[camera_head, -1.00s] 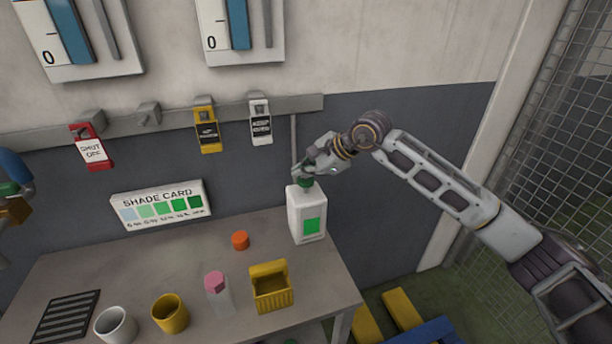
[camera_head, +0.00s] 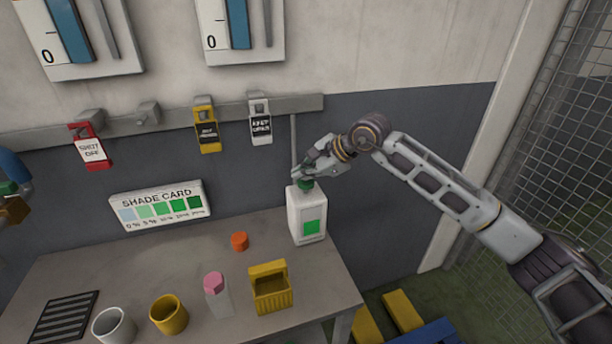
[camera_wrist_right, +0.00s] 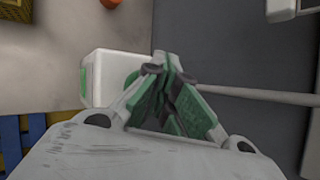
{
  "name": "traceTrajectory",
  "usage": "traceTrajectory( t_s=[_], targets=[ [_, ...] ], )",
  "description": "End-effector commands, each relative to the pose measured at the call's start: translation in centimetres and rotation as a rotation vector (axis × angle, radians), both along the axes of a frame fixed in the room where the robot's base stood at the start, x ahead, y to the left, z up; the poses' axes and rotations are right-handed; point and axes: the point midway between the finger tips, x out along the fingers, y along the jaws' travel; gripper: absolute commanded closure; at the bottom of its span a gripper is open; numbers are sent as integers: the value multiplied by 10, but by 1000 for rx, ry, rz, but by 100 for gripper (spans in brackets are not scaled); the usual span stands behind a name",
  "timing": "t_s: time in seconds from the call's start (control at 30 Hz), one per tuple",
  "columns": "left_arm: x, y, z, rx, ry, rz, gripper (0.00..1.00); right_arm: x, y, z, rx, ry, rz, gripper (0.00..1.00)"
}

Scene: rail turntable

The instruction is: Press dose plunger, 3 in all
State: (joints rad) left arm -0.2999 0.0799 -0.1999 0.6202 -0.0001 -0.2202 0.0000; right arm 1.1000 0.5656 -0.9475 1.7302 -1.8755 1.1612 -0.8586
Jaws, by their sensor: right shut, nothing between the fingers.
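A white dose bottle (camera_head: 306,212) with a green square label stands upright at the back right of the table. Its green plunger (camera_head: 306,184) is on top. My right gripper (camera_head: 301,176) is at the plunger, fingers pointing down. Of my left arm only a part shows at the left edge.
On the table (camera_head: 130,262) are an orange cap (camera_head: 240,241), a yellow basket (camera_head: 271,292), a pink-topped bottle (camera_head: 216,298), a yellow cup (camera_head: 169,315), a white cup (camera_head: 114,327) and a dark grate (camera_head: 64,317). A shade card (camera_head: 160,206) stands behind. A wire fence (camera_head: 556,150) is right.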

Motion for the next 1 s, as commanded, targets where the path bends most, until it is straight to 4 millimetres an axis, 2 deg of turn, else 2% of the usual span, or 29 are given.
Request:
traceTrajectory(
  t_s=[0.33,1.0],
  targets=[
    [0,0,1,0,0,0,59,0,-1,-1,-4,5,0,100],
    [0,0,5,0,0,0,59,1,0,25,-2,1,-1,100]
  ],
)
